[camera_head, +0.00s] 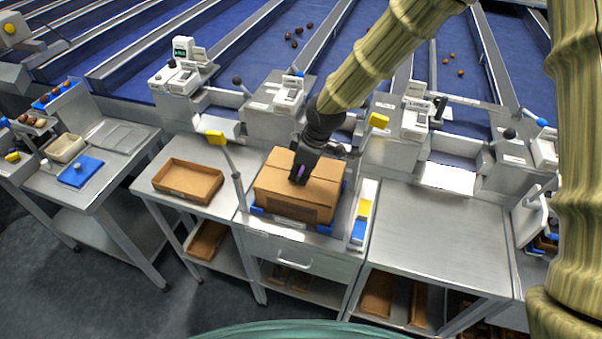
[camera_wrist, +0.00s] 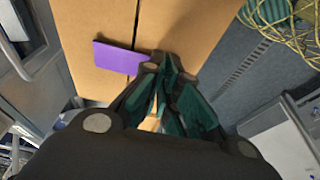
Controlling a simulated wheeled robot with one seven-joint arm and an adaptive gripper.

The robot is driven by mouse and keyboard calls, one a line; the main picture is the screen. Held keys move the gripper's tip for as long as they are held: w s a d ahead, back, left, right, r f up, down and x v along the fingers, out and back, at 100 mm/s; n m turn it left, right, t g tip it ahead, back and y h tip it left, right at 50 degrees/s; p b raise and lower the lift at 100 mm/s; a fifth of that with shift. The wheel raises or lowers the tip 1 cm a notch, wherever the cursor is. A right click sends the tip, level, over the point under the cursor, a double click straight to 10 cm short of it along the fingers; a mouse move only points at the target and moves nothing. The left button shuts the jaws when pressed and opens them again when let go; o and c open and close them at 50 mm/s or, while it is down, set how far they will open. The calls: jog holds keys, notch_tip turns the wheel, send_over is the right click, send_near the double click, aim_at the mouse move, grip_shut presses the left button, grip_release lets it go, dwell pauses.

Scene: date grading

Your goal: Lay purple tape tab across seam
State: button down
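A closed brown carton (camera_head: 273,184) sits on the middle steel bench, in a blue holder (camera_head: 323,228). My gripper (camera_head: 300,174) is over its top, pointing down. In the wrist view my gripper (camera_wrist: 160,66) has its fingertips close together at the right end of the flat purple tape tab (camera_wrist: 117,57). The tab extends left from the fingertips and overlaps the dark seam (camera_wrist: 136,18) between the carton flaps. Whether it touches the cardboard cannot be told. A bit of purple tab (camera_head: 302,171) shows between the fingers in the head view.
An open, empty brown tray (camera_head: 188,181) stands left of the carton. Yellow-tipped posts (camera_head: 235,171) flank the carton. A small tray with yellow and blue pieces (camera_head: 362,217) lies at its right. The right bench (camera_head: 440,240) is clear.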

jog(key=shift+s, duration=0.15)
jog(key=shift+d+f, duration=0.1)
dwell(0.5)
jog(key=c, duration=1.6)
grip_release()
jog(key=shift+c, duration=0.2)
jog(key=shift+c, duration=0.6)
jog(key=shift+r+p, duration=2.65)
jog(key=shift+r, duration=0.9)
